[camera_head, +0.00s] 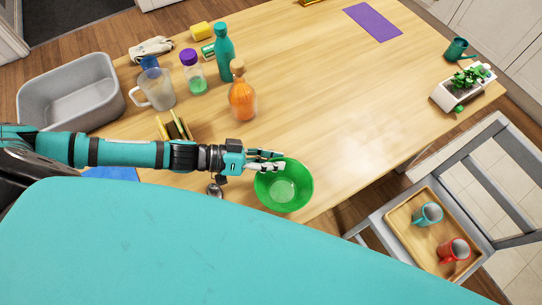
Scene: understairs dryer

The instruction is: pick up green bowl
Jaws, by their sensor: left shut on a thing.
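A green bowl (297,196) sits upright at the near edge of the wooden table (330,90). My left arm reaches in from the left. My left gripper (272,161) is at the bowl's upper-left rim, shut on that rim. The bowl looks empty. Whether its base touches the table cannot be told from this angle. My right gripper does not show.
An orange bottle (243,102), a teal bottle (223,52), a clear mug (157,90) and a grey bin (70,92) stand behind and left. A chair with a tray (401,222) holding two mugs is at right. The table's middle is clear.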

